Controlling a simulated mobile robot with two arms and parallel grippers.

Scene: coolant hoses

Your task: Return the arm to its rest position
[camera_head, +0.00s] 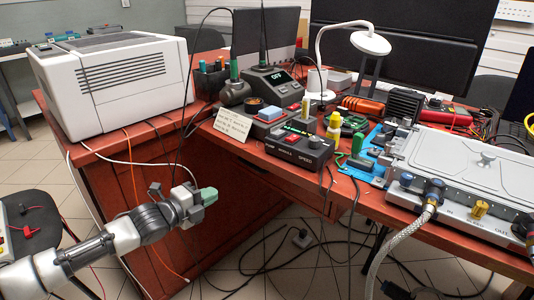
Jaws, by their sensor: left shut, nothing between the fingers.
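My left arm comes in from the lower left. My left gripper (207,196), with a pale green tip, is shut and empty. It hangs in the air in front of the red wooden desk (285,193), apart from the things on it. The hose runs down past the desk edge. My right gripper is not in view.
A white machine (120,85) stands on the desk's left part. A soldering station (270,82), a control box (300,148), small bottles and a white lamp (370,43) crowd the middle. Black cables (290,260) lie on the floor. A dark chair (35,225) is at the left.

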